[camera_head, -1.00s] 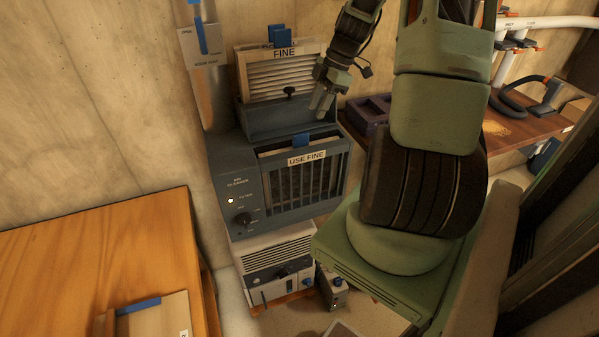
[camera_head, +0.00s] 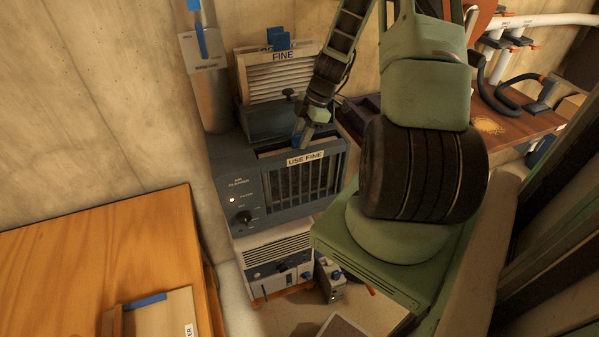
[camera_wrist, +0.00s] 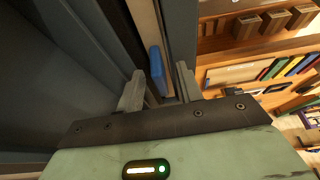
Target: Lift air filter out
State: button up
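The blue-grey air cleaner (camera_head: 236,190) stands by the wall, with a barred front and a "USE FINE" label (camera_head: 305,158). The filter sits in its top slot, and its blue pull tab (camera_wrist: 157,72) shows in the wrist view. My gripper (camera_head: 299,138) is at the slot's top edge, pointing down. In the wrist view my gripper (camera_wrist: 158,82) is open, with one finger on each side of the tab and gaps visible. In the head view my fingers largely hide the tab. Most of the filter's body is hidden inside the housing.
A pleated filter labelled "FINE" (camera_head: 283,80) stands in a holder behind the cleaner. A white unit (camera_head: 270,262) is below it. A wooden table (camera_head: 90,260) at left carries a flat box with a blue tab (camera_head: 165,315). A workbench (camera_head: 520,125) is at right.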

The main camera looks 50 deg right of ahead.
grip_shut()
jog(key=shift+r, duration=0.1)
notch_tip(320, 180, up, 28)
jog(key=b, duration=0.5)
dwell(0.4)
